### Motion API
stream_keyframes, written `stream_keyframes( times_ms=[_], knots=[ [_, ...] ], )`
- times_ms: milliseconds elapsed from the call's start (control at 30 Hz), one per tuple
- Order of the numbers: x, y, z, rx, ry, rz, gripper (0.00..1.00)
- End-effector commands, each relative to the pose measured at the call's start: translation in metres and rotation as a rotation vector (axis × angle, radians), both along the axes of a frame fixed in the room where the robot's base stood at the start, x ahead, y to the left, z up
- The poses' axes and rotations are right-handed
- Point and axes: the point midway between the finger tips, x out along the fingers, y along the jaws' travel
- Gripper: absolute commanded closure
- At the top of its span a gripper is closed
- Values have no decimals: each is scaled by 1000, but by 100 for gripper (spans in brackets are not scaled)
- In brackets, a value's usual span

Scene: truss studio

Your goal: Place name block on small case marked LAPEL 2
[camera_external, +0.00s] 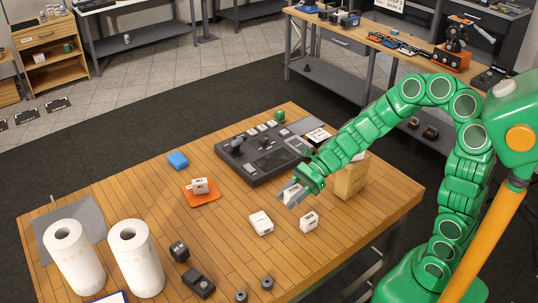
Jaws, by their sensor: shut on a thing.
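My green gripper (295,193) is over the right part of the wooden table, shut on a small white block with dark lettering, the name block (291,189). The fingers partly cover it and its word is too small to read surely. A small white rounded case (261,222) lies on the table in front and to the left of the gripper. A white block with dark print (309,221) stands to the right of that case. A small dark case with a pale mark (179,251) is farther left. I cannot read which case is marked LAPEL 2.
A dark control panel (253,166) lies behind the gripper, and a wooden box (350,181) stands close on its right. Two paper rolls (135,258) stand at left.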

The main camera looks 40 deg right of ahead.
Motion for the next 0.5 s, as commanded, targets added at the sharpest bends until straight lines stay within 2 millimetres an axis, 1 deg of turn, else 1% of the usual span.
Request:
stream_keyframes(
  times_ms=[33,400,500],
  knots=[
    [5,4,-4,-1,3,3,92],
    [43,30,-25,-1,2,2,92],
    [50,35,-33,0,2,3,92]
  ],
)
